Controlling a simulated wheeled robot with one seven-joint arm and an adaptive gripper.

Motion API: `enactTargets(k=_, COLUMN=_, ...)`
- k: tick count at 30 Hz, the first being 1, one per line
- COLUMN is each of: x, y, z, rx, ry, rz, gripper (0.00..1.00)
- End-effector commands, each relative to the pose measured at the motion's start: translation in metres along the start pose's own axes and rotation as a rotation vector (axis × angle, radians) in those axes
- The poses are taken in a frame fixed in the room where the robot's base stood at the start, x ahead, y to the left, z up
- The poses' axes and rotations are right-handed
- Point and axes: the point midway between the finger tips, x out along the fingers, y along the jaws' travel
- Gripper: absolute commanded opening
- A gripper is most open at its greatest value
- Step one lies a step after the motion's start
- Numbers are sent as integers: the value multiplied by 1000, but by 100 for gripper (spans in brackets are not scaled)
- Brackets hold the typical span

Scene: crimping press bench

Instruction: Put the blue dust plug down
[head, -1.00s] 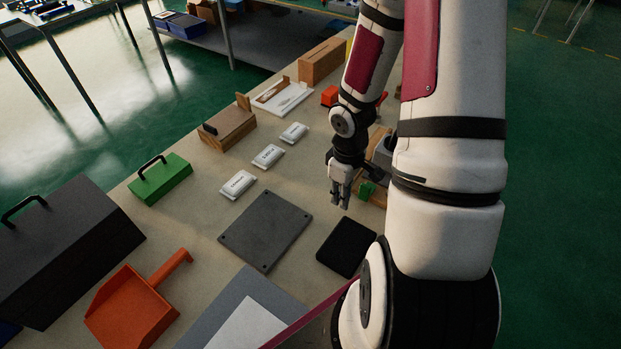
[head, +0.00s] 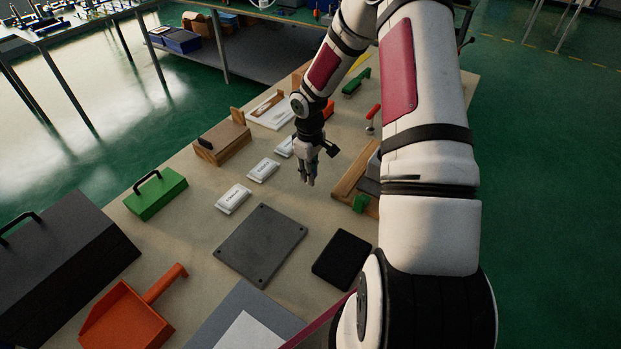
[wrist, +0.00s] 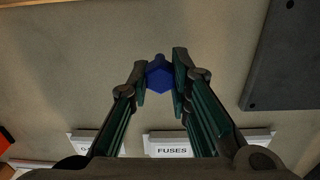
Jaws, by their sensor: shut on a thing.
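The blue dust plug (wrist: 159,76) sits between the two fingertips of my gripper (wrist: 160,84) in the wrist view, with a hexagonal face showing. My gripper is shut on it. In the head view, my gripper (head: 308,178) points down over the bench, between the white boxes and the wooden-based device. The plug cannot be made out there. Bare bench surface shows around the plug in the wrist view. The gap between plug and bench is hard to judge.
A dark grey plate (head: 261,245) and a black pad (head: 342,258) lie nearer on the bench. Labelled white boxes (head: 234,198) stand to the left.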

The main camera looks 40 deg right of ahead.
Motion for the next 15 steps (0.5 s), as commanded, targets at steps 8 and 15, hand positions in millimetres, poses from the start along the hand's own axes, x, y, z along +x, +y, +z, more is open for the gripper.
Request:
enactTargets(k=8, x=24, y=-1, z=0, rx=0, ry=0, rz=-1, gripper=7)
enactTargets(k=15, x=27, y=-1, z=-1, rx=0, ry=0, rz=-1, gripper=7)
